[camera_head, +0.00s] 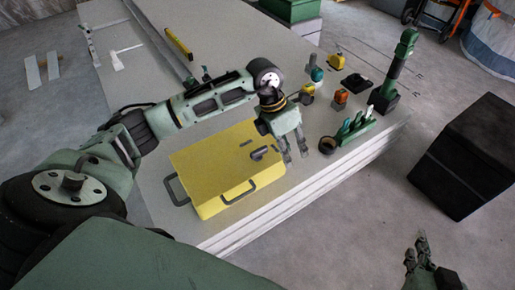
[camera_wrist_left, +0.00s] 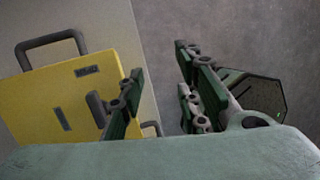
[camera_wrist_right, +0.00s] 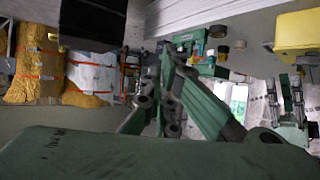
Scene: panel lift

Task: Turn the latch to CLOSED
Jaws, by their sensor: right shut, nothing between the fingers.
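A yellow case (camera_head: 215,170) with dark grey handles lies on the stacked pale panels. A small dark grey latch (camera_head: 260,153) sits on its top near the right edge. In the left wrist view the yellow case (camera_wrist_left: 40,105) shows two dark marks, too blurred to read, and the grey latch (camera_wrist_left: 96,110) is partly hidden by a finger. My left gripper (camera_head: 295,157) is open and empty, just right of the latch; its fingers stand apart in its wrist view (camera_wrist_left: 160,65). My right gripper (camera_head: 420,245) is shut and empty, off the panels at lower right; its wrist view shows the fingers (camera_wrist_right: 165,65) together.
Right of the case are a black ring (camera_head: 327,145), a green rack (camera_head: 355,130) with upright tools, and a tall green tool (camera_head: 402,60). Small coloured parts lie behind them. A yellow level (camera_head: 179,43) lies farther back. A black box (camera_head: 468,155) stands on the floor at right.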

